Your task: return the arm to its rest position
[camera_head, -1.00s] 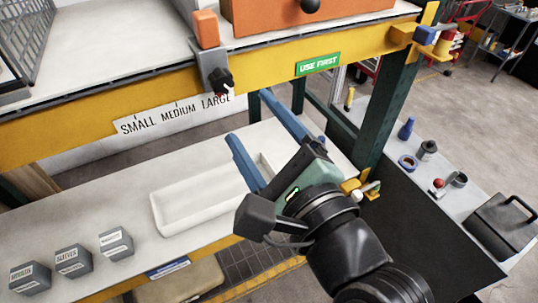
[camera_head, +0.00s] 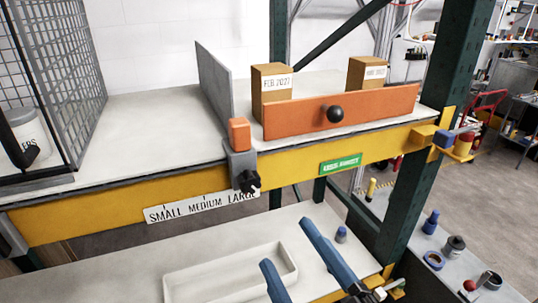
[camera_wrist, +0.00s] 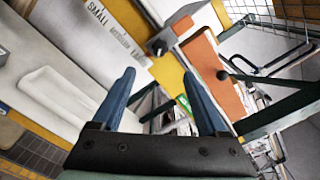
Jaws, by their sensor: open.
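My gripper (camera_head: 288,242) shows at the bottom middle of the head view, its two long blue fingers spread apart with nothing between them. It is in front of the lower shelf, near the right end of a long white tray (camera_head: 178,291). Most of my arm is below the picture edge. In the wrist view my gripper (camera_wrist: 159,74) is also open and empty, with the white tray (camera_wrist: 60,95) to its left and the orange panel (camera_wrist: 215,75) beyond its right finger.
The upper shelf has a yellow front beam (camera_head: 100,213), a clamp with an orange block (camera_head: 239,134), and an orange panel (camera_head: 300,122) with a black knob. Two cardboard boxes (camera_head: 270,85) stand behind it. A green post (camera_head: 430,130) rises right. A small blue-topped item (camera_head: 341,234) stands on the lower shelf.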

